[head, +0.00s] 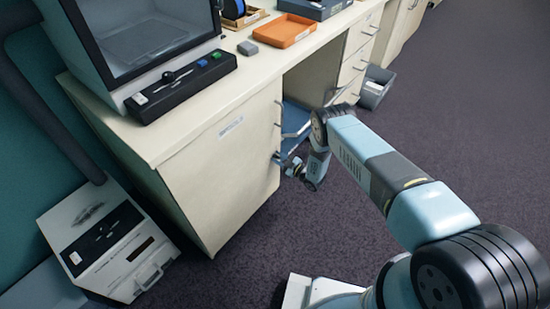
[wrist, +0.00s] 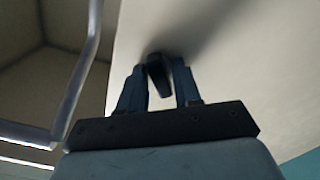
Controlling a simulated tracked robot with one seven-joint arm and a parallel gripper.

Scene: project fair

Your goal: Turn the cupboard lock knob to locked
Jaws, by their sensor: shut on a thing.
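The cupboard (head: 222,172) has a cream door with a small label near its top, under the counter in the head view. I cannot read any lock marking. In the head view the gripper covers the knob.
A metal bar handle (wrist: 84,75) runs close to the left of the gripper in the wrist view. An open knee space with a blue thing (head: 296,116) lies right of the cupboard. A white case (head: 108,240) stands on the floor at left. The carpet at right is clear.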

